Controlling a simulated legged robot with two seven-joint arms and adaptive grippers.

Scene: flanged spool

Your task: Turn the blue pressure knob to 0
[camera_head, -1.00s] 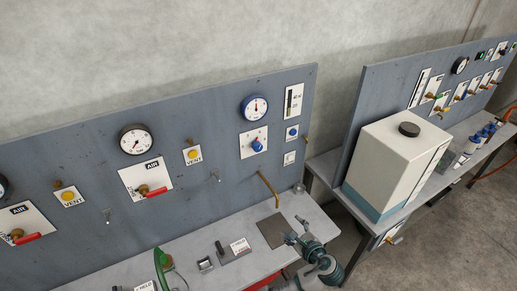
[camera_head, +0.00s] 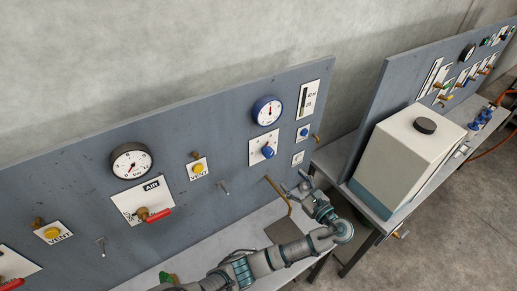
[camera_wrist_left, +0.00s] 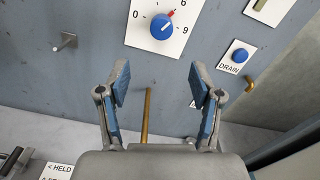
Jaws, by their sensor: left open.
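The blue pressure knob (camera_head: 268,152) sits on a white plate (camera_head: 255,158) on the grey panel, below a blue-rimmed gauge (camera_head: 267,111). In the left wrist view, the knob (camera_wrist_left: 162,27) is at the top centre. Its red pointer (camera_wrist_left: 171,13) points up and slightly right, near the 6 mark; the 0 is at the plate's left. My left gripper (camera_head: 304,183) is open and empty, below and right of the knob and apart from it. Its two fingers (camera_wrist_left: 160,82) stand wide apart below the knob in the wrist view. My right gripper is not in view.
A blue DRAIN button (camera_wrist_left: 240,55) is right of the knob. A brass pipe (camera_wrist_left: 147,113) rises below it, between my fingers in that view. A metal hook (camera_wrist_left: 64,41) juts out at left. A white box (camera_head: 408,150) stands on the bench at right.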

